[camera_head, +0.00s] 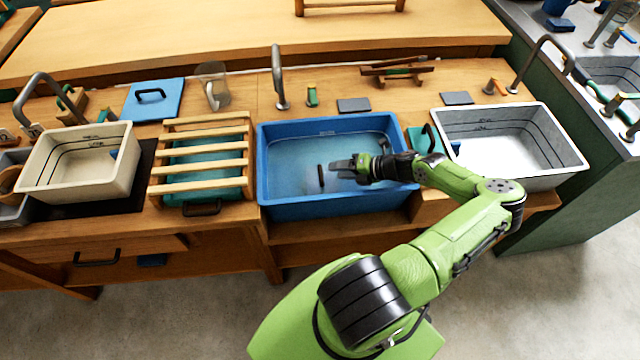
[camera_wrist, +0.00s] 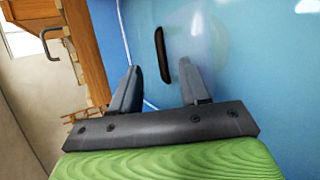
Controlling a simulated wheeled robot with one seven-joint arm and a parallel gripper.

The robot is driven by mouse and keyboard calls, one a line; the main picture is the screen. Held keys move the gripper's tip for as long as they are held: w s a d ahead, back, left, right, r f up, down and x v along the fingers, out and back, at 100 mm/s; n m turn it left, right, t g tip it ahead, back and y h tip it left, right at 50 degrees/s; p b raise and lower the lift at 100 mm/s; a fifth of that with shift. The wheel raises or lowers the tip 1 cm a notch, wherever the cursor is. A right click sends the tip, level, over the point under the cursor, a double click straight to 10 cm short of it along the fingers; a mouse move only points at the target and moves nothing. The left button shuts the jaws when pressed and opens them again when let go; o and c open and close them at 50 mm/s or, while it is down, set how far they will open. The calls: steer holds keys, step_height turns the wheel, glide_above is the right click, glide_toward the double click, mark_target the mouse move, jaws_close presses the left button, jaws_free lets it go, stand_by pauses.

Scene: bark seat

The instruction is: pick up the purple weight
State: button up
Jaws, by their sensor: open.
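My gripper (camera_head: 343,166) is over the blue basin (camera_head: 290,207), its fingers pointing left. In the wrist view my gripper (camera_wrist: 160,82) is open, with nothing between its fingers. I see nothing clearly purple in either view. A small dark elongated thing (camera_head: 321,177) shows in the blue basin, just left of my fingertips. In the wrist view a dark elongated shape (camera_wrist: 162,55) shows beyond the fingertips, apart from them. I cannot tell whether it is the purple weight. My gripper and forearm hide part of the basin's right side.
A slatted wooden rack (camera_head: 200,163) stands left of the blue basin, and a cream tub (camera_head: 112,178) farther left. A white-grey tub (camera_head: 540,171) stands right. A tall faucet (camera_head: 277,75) rises behind the blue basin.

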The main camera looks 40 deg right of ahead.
steer(key=b, duration=0.2)
glide_above(327, 181)
step_height(327, 181, down, 3)
steer(key=shift+a+f, duration=0.1)
steer(key=shift+c, duration=0.3)
jaws_close()
stand_by(0.8)
